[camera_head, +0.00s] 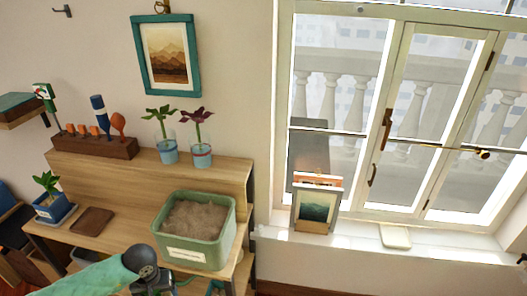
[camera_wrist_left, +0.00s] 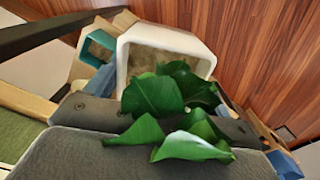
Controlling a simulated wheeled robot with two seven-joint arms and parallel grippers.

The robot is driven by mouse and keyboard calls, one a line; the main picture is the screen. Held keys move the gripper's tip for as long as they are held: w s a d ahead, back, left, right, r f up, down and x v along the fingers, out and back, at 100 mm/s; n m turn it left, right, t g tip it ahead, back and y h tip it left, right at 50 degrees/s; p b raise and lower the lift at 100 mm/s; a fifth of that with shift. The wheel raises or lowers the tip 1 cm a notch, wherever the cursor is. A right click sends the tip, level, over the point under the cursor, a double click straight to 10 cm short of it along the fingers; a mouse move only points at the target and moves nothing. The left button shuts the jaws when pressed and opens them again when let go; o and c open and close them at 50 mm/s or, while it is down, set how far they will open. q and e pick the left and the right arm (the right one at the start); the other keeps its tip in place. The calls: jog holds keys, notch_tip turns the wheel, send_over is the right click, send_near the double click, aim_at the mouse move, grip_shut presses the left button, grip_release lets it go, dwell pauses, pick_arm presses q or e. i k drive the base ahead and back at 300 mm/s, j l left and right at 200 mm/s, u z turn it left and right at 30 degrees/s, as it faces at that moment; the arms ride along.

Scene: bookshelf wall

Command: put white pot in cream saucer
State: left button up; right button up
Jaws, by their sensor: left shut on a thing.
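The white pot (camera_wrist_left: 190,42) shows in the left wrist view, hexagonal, with soil and a plant with broad green leaves (camera_wrist_left: 165,95). My left gripper (camera_wrist_left: 150,125) is shut on it; the leaves cover part of the grip. In the head view my left gripper (camera_head: 152,280) is at the bottom edge, in front of the bench, and the white pot cannot be made out there. A flat cream square piece, seemingly the cream saucer (camera_head: 396,237), lies on the window sill at the right, far from the gripper and empty. My right gripper is not in view.
The bench (camera_head: 135,215) holds a green planter of soil (camera_head: 200,257), a brown saucer (camera_head: 92,221) and a blue potted plant (camera_head: 48,208). Framed pictures (camera_head: 316,208) stand on the window sill (camera_head: 350,242), left of the cream piece. The sill around that piece looks clear.

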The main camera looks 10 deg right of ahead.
aim_at(394, 236)
jog(key=l, duration=0.7)
jog(key=k+l, duration=0.15)
jog(key=l, duration=3.75)
